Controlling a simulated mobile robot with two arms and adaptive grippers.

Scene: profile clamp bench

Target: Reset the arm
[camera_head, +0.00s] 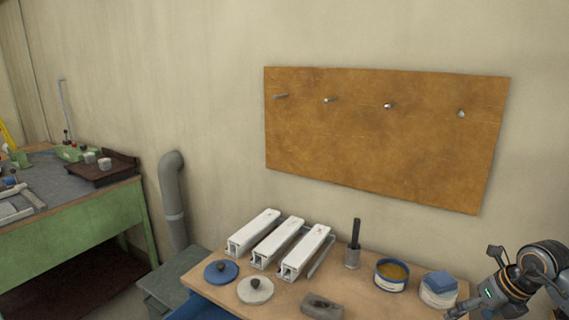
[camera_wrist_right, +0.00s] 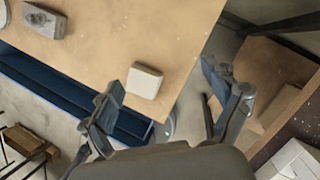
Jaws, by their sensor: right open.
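My right gripper (camera_head: 470,283) is at the lower right of the head view, beside the right end of the wooden bench (camera_head: 395,311). Its two fingers are spread, with nothing between them. In the right wrist view the open fingers (camera_wrist_right: 162,80) frame the bench's corner (camera_wrist_right: 185,62). A small white block (camera_wrist_right: 145,81) lies on the bench top there, between the fingers in the picture; I see no contact. My left gripper is not in view.
Three white profiles (camera_head: 277,242), blue (camera_head: 221,272) and pale (camera_head: 255,290) discs, a grey block (camera_head: 322,306), a black-handled tool in a cup (camera_head: 352,257), an open tin (camera_head: 391,275) and a blue-topped tub (camera_head: 438,289) crowd the bench. A pegboard (camera_head: 380,135) hangs behind.

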